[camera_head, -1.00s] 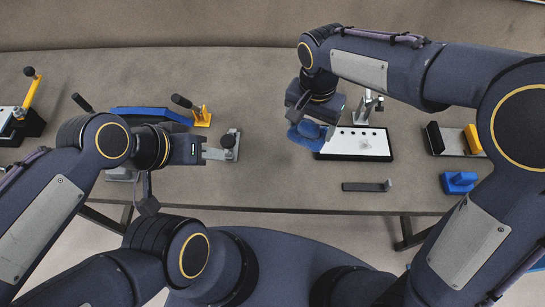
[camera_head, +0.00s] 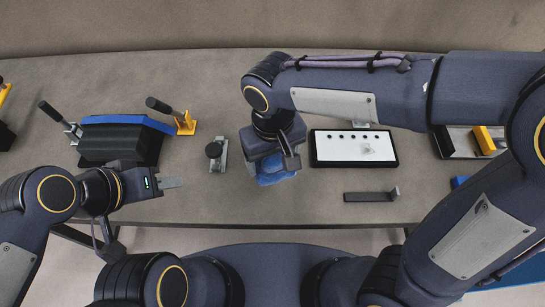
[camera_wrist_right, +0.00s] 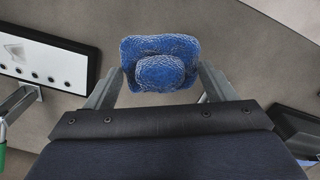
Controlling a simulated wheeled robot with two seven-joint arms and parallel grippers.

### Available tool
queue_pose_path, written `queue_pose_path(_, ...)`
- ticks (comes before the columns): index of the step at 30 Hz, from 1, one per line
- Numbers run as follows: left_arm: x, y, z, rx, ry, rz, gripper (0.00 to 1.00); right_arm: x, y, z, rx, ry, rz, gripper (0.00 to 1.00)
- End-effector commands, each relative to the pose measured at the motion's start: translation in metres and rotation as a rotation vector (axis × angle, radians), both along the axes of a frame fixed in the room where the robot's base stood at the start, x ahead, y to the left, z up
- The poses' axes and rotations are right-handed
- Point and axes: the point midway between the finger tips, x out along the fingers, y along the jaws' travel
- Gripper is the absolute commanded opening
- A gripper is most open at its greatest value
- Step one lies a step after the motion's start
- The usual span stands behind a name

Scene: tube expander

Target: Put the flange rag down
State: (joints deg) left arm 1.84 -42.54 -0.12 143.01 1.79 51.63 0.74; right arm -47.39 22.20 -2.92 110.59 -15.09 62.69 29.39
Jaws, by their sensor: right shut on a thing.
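The flange rag (camera_head: 275,173) is a bunched blue cloth below my right gripper (camera_head: 279,160) in the head view. In the right wrist view the rag (camera_wrist_right: 160,62) sits between the two fingers of my right gripper (camera_wrist_right: 160,78), which is shut on it. The rag is over the front middle of the table, between the black-knobbed grey piece and the white board. I cannot tell whether it touches the table. My left gripper (camera_head: 171,183) is over the table's front left and shows no held thing; its fingers appear edge-on.
The black-knobbed grey piece (camera_head: 218,155) stands left of the rag. The white board (camera_head: 345,147) lies to its right, a dark bracket (camera_head: 371,196) in front of that board. A black block with blue top (camera_head: 125,140) and a yellow-based lever (camera_head: 185,126) stand at left.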

Motion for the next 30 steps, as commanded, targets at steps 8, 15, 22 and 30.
queue_pose_path(8, 0.0, 0.0, 0.001, 0.0, 0.0, 0.0, 0.36, 0.03, 0.0, -0.038, -0.002, 0.002, 0.0, 0.59)
queue_pose_path(15, 0.0, 0.0, 0.001, 0.0, 0.0, 0.0, 0.36, 0.039, 0.0, -0.063, -0.004, 0.005, 0.0, 0.59)
queue_pose_path(22, 0.0, 0.0, 0.0, 0.0, 0.0, 0.0, 0.36, 0.039, 0.0, -0.08, -0.002, 0.001, 0.0, 0.59)
queue_pose_path(30, 0.0, 0.0, -0.002, 0.0, 0.0, 0.0, 0.36, 0.039, 0.0, -0.083, 0.0, 0.001, 0.0, 0.59)
